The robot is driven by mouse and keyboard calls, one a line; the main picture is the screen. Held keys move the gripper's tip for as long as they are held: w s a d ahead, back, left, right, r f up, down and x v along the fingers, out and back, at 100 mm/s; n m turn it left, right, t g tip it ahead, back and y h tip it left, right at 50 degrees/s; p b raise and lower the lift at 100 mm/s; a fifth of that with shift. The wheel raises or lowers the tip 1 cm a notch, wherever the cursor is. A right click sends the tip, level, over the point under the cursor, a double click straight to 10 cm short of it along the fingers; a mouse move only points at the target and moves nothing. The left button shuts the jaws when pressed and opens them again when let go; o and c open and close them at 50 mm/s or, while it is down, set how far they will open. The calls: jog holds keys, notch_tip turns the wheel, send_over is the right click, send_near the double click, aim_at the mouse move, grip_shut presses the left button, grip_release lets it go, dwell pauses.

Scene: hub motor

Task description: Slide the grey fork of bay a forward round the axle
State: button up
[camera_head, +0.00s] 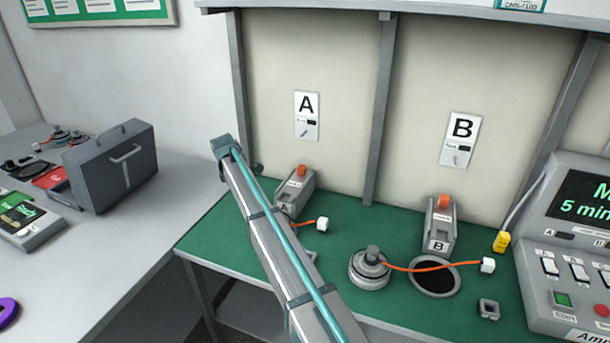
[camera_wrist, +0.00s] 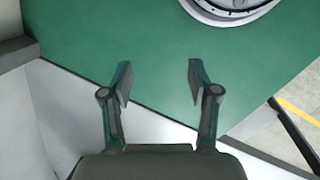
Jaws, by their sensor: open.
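Bay A, under the wall sign A (camera_head: 306,115), holds a grey block marked A (camera_head: 296,192) with an orange knob (camera_head: 302,170) on top. I cannot make out the fork and axle of bay A; my arm crosses in front of this bay and hides much of it. An orange cable with a white plug (camera_head: 322,224) comes out beside my arm. My gripper (camera_wrist: 158,80) is open and empty above the green mat (camera_wrist: 105,35) in the wrist view. A round grey part (camera_wrist: 235,8) shows cut off at the top right there, apart from the fingers.
Bay B has a similar grey block (camera_head: 440,228), a dark round opening (camera_head: 437,279) and a hub motor (camera_head: 370,268) with an orange cable. A control panel (camera_head: 570,250) stands at right. A grey case (camera_head: 112,165) stands on the left table.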

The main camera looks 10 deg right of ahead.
jog(key=w+d+r+m+y+b, duration=0.15)
jog(key=w+d, duration=0.25)
jog(key=d, duration=0.4)
jog(key=w+d+r+m+y+b, duration=0.1)
jog(key=w+d+r+m+y, duration=0.15)
jog(key=w+d, duration=0.4)
jog(key=m+y+b, duration=0.1)
jog(key=y+b, duration=0.1)
send_near(303, 167)
jog(key=shift+t, duration=0.4)
jog(key=p+x, duration=0.2)
jog(key=x, duration=0.8)
jog(key=shift+s+f, duration=0.1)
jog(key=shift+f, duration=0.25)
grip_shut()
